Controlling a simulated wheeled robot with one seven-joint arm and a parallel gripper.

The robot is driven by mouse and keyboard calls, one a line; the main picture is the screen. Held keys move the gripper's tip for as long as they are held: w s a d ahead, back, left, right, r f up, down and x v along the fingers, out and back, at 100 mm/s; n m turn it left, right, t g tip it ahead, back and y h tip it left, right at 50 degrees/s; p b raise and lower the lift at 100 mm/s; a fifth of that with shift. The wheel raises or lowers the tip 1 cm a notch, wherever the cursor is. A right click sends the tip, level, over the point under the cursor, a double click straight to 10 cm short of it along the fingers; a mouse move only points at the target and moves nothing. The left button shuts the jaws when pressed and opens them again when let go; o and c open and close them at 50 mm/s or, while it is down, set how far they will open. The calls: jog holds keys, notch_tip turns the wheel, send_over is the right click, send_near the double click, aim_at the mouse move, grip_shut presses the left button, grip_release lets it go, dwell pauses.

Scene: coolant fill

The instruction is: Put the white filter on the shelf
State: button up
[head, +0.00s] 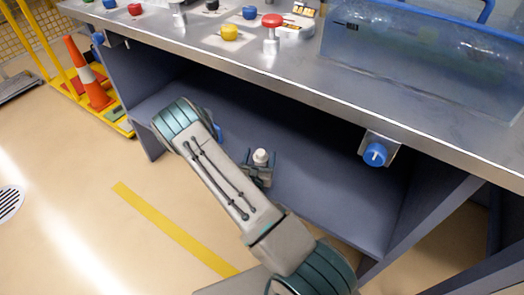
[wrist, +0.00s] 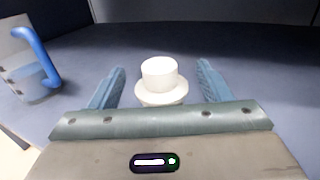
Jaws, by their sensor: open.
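The white filter (wrist: 160,76) stands upright on the dark blue-grey shelf (wrist: 230,50), a round cap above a wider flange. In the wrist view it sits between the two spread fingers of my gripper (wrist: 160,88), with a gap visible on each side. In the head view the filter (head: 261,157) shows on the shelf under the bench, and my gripper (head: 260,170) is beside it, partly hidden by my arm. The filter's lower part is hidden behind the gripper body in the wrist view.
A clear container with a blue handle (wrist: 38,58) stands to the left on the shelf. The metal bench top (head: 300,75) overhangs the shelf and carries coloured knobs and a clear tank (head: 420,55). A blue valve knob (head: 375,154) sticks out below its edge.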

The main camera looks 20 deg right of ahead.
jog(key=p+v, duration=0.1)
jog(key=v, duration=0.8)
jog(key=s+d+r+m+g+h, duration=0.3)
jog(key=s+d+r+m+g, duration=0.15)
jog(key=r+m+g, duration=0.45)
jog(key=s+d+r+m+g+h, duration=0.2)
jog(key=s+d+r+m+g, duration=0.2)
jog(key=s+r+m+g, duration=0.35)
jog(key=s+a+r+m+g+y, duration=0.35)
jog(key=s+a+m+y, duration=0.2)
jog(key=m+y, duration=0.3)
jog(key=w+a+r+m+t+y, duration=0.2)
jog(key=a+r+m+t+y, duration=0.2)
jog(key=a+r+t+y, duration=0.2)
jog(key=shift+a+r, duration=0.15)
jog(key=shift+a, duration=0.85)
